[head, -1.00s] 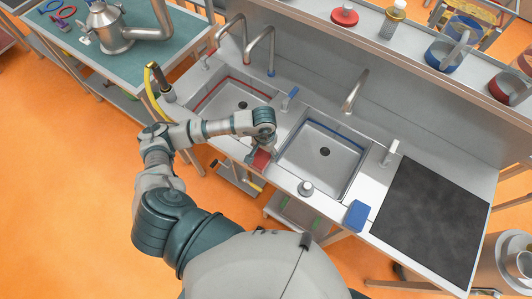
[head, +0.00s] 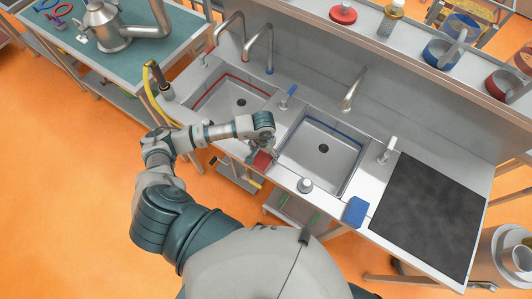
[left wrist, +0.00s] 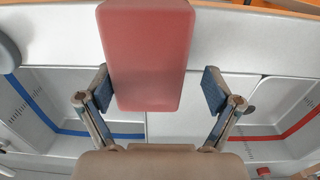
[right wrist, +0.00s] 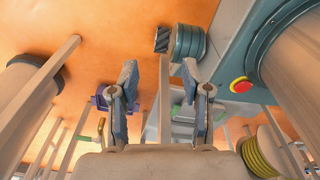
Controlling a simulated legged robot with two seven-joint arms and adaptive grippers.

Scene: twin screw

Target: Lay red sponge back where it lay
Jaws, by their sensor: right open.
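The red sponge (head: 262,160) lies at the front of the counter strip between the two sinks. My left gripper (head: 268,148) is over its far end. In the left wrist view the sponge (left wrist: 148,50) reaches between the fingers of my left gripper (left wrist: 158,90), which are spread wider than it. The left-hand finger is close to the sponge's edge, and a clear gap shows on the right-hand side. My right gripper (right wrist: 163,85) is open and empty in the right wrist view, away from the sponge, and is outside the head view.
The red-marked sink (head: 215,102) is left of the strip and the blue-marked sink (head: 312,170) right of it. A blue sponge (head: 355,211) and a round knob (head: 305,185) sit along the front edge. A tap with a blue lever (head: 288,92) stands behind the strip.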

